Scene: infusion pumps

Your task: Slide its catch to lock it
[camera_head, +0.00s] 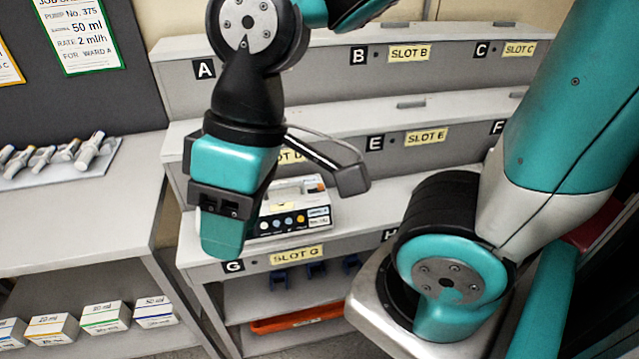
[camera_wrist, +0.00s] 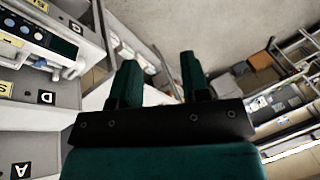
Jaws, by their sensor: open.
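A white infusion pump (camera_head: 296,208) with a carrying handle stands on the lowest step of the rack, above the yellow SLOT G label (camera_head: 297,255). Its front has coloured round buttons and a dark panel. My gripper (camera_head: 222,240) is in front of the pump's left end and hides part of it. The wrist view shows the two teal fingers (camera_wrist: 161,78) spread apart with nothing between them. There the pump (camera_wrist: 42,38) is at the upper left, to the side of the fingers. A pale bar runs along it. I cannot make out the catch clearly.
The stepped rack (camera_head: 430,107) has lettered slots; the visible upper steps look empty. A side table (camera_head: 110,205) at left holds a tray of syringes (camera_head: 60,155). Small boxes (camera_head: 104,317) stand beneath it. An orange tray (camera_head: 297,318) lies under the rack.

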